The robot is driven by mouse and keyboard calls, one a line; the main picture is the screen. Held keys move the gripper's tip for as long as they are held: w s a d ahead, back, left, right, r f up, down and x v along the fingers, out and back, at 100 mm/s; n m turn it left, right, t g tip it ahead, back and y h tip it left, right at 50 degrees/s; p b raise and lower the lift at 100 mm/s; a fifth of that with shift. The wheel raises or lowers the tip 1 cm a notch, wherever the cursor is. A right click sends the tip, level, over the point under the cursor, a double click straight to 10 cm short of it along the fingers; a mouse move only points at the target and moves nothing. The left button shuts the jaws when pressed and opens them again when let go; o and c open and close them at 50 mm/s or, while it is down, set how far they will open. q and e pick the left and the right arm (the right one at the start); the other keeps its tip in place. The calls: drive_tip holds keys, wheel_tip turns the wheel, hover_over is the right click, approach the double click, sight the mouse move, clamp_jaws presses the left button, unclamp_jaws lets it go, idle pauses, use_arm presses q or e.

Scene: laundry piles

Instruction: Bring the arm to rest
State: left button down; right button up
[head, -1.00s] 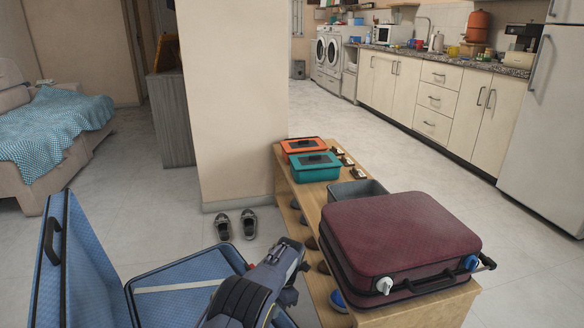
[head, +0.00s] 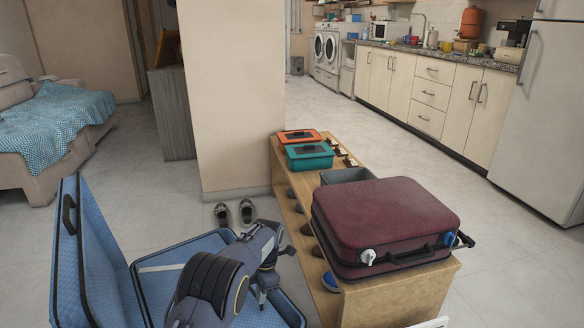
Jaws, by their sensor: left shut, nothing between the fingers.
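My left arm comes up from the bottom edge and bends over the open blue suitcase (head: 95,262). My left gripper (head: 262,296) is small and partly hidden by the arm, and points down near the suitcase's right side. It is shut and holds nothing. My right gripper is not in view.
A wooden bench (head: 405,290) at the right carries a closed maroon suitcase (head: 385,220), a grey bin (head: 347,175), and teal (head: 309,155) and orange (head: 299,136) boxes. Shoes (head: 247,211) stand by the wall pillar (head: 232,95). Floor is clear right of the bench.

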use_arm(q)
drive_tip(key=s+a+r+m+t+h, duration=0.15)
drive_tip(key=s+a+r+m, duration=0.25)
drive_tip(key=s+a+r, duration=0.45)
drive_tip(key=s+a+r+m+t+h, duration=0.1)
drive_tip(key=s+a+r+m+h, duration=0.3)
drive_tip(key=r, duration=0.7)
drive_tip(key=s+a+r+m+t, duration=0.1)
drive_tip(key=s+r+m+t, duration=0.25)
drive_tip(key=s+m, duration=0.8)
drive_tip(key=s+d+f+m+t, duration=0.1)
drive_tip(key=s+d+f+m, duration=0.15)
drive_tip(key=s, duration=1.15)
wheel_tip(320, 180, up, 37)
drive_tip(key=p, duration=3.6)
drive_tip(key=shift+w+a+f+p, duration=0.2)
drive_tip(key=shift+a+p, duration=0.1)
drive_tip(key=shift+a, duration=0.1)
drive_tip(key=shift+y, duration=0.25)
